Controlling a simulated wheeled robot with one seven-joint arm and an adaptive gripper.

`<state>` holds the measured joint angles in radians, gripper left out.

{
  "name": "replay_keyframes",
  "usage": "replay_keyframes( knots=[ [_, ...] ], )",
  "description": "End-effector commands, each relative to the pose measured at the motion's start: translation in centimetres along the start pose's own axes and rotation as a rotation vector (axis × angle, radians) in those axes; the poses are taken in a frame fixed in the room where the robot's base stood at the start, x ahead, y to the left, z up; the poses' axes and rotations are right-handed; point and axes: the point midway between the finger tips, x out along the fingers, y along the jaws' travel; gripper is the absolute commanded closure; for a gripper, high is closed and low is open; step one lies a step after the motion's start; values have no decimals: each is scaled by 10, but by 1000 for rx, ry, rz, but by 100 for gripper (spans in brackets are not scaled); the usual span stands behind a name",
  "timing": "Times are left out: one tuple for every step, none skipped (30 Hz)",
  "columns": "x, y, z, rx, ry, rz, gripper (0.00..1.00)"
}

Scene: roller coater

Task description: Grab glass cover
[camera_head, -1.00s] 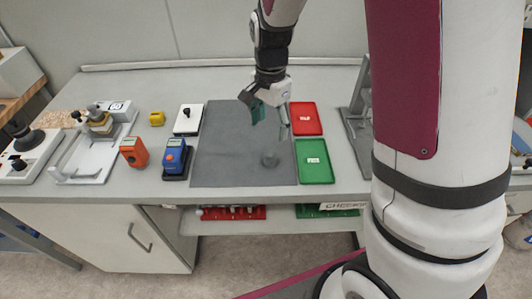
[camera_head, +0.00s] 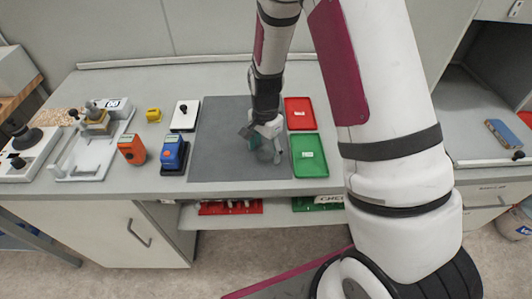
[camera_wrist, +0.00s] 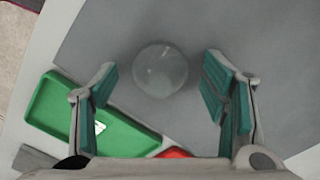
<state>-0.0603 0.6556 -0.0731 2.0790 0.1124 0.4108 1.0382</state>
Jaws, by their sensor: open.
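The glass cover (camera_wrist: 160,70) is a clear, round, dome-like piece on the dark grey mat (camera_head: 215,150). In the wrist view it lies between and a little beyond the tips of my open gripper (camera_wrist: 158,77). The teal finger pads stand apart on either side of it, with no visible contact. In the head view my gripper (camera_head: 266,144) is low over the right part of the mat, and it and the arm hide most of the glass cover there.
A red tray (camera_head: 299,106) and a green tray (camera_head: 314,170) stand just right of the mat. A blue device (camera_head: 173,153), an orange device (camera_head: 132,149) and a white block (camera_head: 184,108) stand to its left. The left half of the mat is clear.

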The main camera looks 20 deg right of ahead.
Motion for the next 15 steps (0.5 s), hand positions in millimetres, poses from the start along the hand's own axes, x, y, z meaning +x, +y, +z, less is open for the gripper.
replay_keyframes(
  knots=[
    [1,0,0,0,0,0,33],
    [2,0,0,0,0,-1,33],
    [2,0,0,0,0,-1,33],
    [1,0,0,0,0,-1,33],
    [1,0,0,0,0,-1,33],
    [1,0,0,0,0,-1,33],
    [1,0,0,0,0,-1,33],
    [1,0,0,0,0,-1,40],
    [1,0,0,0,0,-1,49],
    [1,0,0,0,0,-1,55],
    [1,0,0,0,0,0,62],
    [1,0,0,-1,0,0,71],
    [1,0,0,0,0,0,78],
    [1,0,0,0,0,0,84],
    [1,0,0,-1,0,0,84]
  ],
)
